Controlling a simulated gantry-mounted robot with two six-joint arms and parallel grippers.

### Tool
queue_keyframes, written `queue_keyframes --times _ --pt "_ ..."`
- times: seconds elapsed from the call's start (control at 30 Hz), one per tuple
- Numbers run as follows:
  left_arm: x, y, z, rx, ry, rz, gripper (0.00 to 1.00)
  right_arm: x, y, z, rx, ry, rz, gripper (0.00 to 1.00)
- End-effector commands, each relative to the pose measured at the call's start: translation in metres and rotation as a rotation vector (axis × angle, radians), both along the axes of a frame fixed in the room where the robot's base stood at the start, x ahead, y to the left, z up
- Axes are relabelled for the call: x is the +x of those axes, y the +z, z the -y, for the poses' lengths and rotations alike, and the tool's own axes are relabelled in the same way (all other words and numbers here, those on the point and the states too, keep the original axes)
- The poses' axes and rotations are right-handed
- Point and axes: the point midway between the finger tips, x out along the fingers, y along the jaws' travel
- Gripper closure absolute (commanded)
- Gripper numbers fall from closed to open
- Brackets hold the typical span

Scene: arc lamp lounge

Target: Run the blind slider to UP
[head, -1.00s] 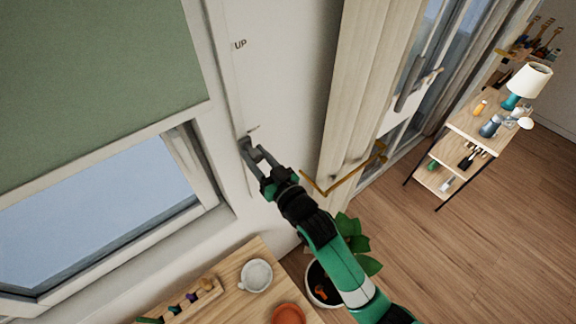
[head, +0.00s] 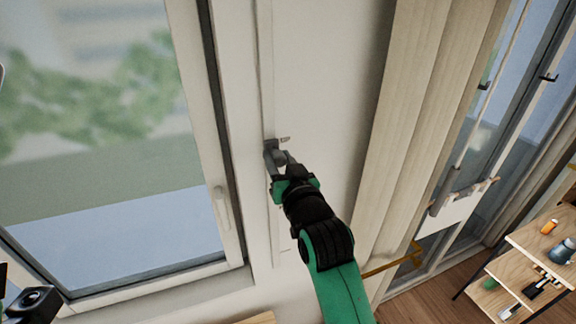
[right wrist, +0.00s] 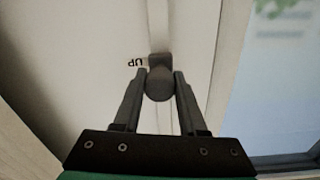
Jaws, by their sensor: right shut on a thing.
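The blind slider's grey knob (head: 270,152) sits on a narrow vertical track (head: 266,70) in the white wall beside the window. My right gripper (head: 279,160) is shut on the knob. In the right wrist view the dark round knob (right wrist: 158,84) is between the two fingers (right wrist: 159,90). The UP mark (right wrist: 137,62) is on the wall right beside the knob, level with its upper part. In the head view the mark (head: 285,139) is small and hard to read. No blind fabric shows over the visible glass. My left gripper's fingers are not in view.
The window (head: 100,130) with its handle (head: 221,207) is to the left. A pale curtain (head: 410,110) hangs to the right of my right arm. A wooden shelf (head: 545,245) with small items stands at the lower right. A dark part, perhaps mine, shows at the lower left.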

Motion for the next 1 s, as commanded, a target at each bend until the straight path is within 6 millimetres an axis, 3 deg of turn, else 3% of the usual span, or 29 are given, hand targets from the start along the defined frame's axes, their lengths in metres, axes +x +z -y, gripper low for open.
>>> queue_keyframes --times 0.3,0.33,0.5,0.83,1.0 --pt "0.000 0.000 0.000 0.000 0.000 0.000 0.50 0.000 0.007 0.000 0.001 -0.001 0.013 1.00" --pt "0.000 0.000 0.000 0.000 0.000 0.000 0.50 0.000 0.007 0.000 0.000 0.000 0.013 0.57" --pt "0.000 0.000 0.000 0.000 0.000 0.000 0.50 0.000 0.006 0.000 0.001 -0.001 0.010 0.29" --pt "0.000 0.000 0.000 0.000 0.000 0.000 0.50 -0.001 0.003 0.000 0.001 0.000 0.006 0.29" --pt "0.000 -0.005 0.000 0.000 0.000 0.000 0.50 -0.013 0.002 0.003 0.001 0.000 0.007 0.29"
